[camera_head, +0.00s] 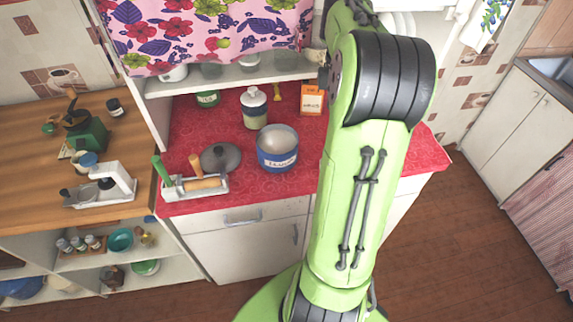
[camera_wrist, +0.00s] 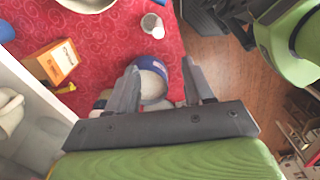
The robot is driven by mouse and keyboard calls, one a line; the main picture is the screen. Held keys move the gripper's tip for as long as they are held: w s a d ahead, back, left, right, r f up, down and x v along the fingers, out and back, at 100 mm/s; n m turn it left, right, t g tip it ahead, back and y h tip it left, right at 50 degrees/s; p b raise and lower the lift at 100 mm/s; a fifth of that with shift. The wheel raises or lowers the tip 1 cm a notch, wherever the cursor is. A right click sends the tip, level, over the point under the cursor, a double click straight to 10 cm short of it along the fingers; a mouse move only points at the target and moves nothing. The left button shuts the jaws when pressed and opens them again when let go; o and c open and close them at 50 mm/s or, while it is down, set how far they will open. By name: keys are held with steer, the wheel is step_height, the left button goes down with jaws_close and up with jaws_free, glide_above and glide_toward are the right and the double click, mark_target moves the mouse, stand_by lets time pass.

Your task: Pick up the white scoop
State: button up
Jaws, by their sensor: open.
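In the wrist view, a small white cup-shaped thing that looks like the white scoop (camera_wrist: 151,22) lies on the red counter, beyond my fingertips toward the top of the picture. Its handle is hard to make out. My gripper (camera_wrist: 160,68) is open, its two fingers apart and nothing held between them. The blue-and-white pot (camera_wrist: 158,62) shows between the fingers, below them; I cannot tell the gap in height. In the head view, my arm hides the gripper and the scoop.
The labelled pot (camera_head: 278,160), a lidded jar (camera_head: 255,110), an orange box (camera_head: 312,98) and a tool caddy (camera_head: 195,188) stand on the red counter (camera_head: 225,110). A light bowl (camera_wrist: 88,5) sits at the wrist view's top edge. Open red surface surrounds the scoop.

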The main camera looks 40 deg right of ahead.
steer(key=f, duration=0.1)
steer(key=d+f+b, duration=0.1)
steer(key=f, duration=0.1)
steer(key=s+f, duration=0.1)
steer(key=f, duration=0.1)
steer(key=shift+d+f+b, duration=0.1)
steer(key=shift+d+b, duration=0.1)
steer(key=shift+b, duration=0.15)
steer(key=f, duration=0.2)
steer(key=f+b, duration=0.1)
steer(key=f, duration=0.2)
steer(key=shift+w+a+f, duration=0.1)
steer(key=shift+w+a, duration=0.1)
steer(key=f, duration=0.3)
steer(key=f+b, duration=0.1)
steer(key=f, duration=0.2)
steer(key=shift+s+d, duration=0.2)
steer(key=shift+r, duration=0.15)
jaws_close()
